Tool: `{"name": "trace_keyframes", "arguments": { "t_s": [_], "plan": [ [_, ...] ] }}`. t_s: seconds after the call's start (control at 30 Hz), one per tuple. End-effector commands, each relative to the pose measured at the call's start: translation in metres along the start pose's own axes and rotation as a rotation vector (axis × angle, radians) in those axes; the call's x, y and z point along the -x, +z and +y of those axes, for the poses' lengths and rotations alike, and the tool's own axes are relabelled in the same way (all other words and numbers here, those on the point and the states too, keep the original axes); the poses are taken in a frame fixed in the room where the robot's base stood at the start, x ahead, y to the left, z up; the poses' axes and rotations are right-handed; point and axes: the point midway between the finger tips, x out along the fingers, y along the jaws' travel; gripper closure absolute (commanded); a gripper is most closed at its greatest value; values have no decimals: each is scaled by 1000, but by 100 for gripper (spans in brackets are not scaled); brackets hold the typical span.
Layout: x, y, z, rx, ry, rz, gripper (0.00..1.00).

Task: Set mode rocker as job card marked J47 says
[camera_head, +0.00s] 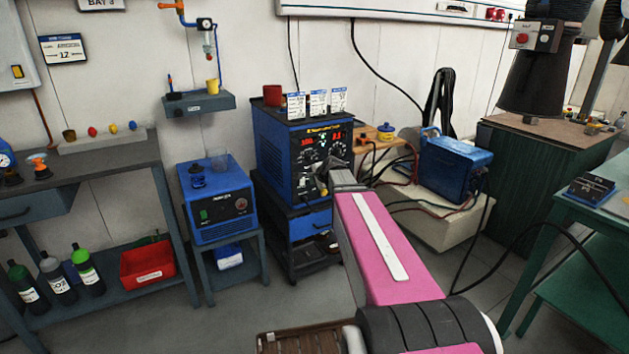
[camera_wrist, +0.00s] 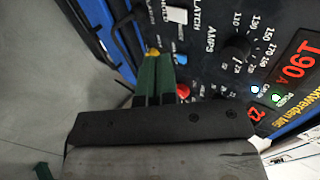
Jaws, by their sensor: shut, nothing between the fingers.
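The blue welder (camera_head: 283,150) stands at centre on a dark cart, its black front panel (camera_head: 306,165) facing me. Three white-and-blue cards (camera_head: 318,103) stand on top; their writing is too small to read. In the wrist view a pale rocker (camera_wrist: 177,15) sits on the panel near LATCH lettering. My gripper (camera_wrist: 155,62) has dark green fingers shut and empty, close to the panel, below and left of the rocker in that view. A yellow round piece (camera_wrist: 153,53) shows at the fingertips; contact cannot be told. In the head view my gripper (camera_head: 322,181) is before the panel's lower part.
A black amps knob (camera_wrist: 237,47), a red round part (camera_wrist: 183,90) and a red display reading 190 A (camera_wrist: 300,65) lie close by. A red mug (camera_head: 272,95) stands on the welder. A smaller blue unit (camera_head: 217,205) stands left; cables run right, by another blue box (camera_head: 455,165).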

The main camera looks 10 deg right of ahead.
Motion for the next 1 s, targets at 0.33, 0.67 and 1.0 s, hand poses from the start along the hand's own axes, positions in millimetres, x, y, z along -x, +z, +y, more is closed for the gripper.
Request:
{"name": "trace_keyframes", "arguments": {
  "t_s": [0.33,0.67,1.0],
  "plan": [
    [-67,-1,-1,0,3,-2,100],
    [-102,0,-26,2,1,-1,100],
    [-103,0,-29,1,1,-1,100]
  ]
}}
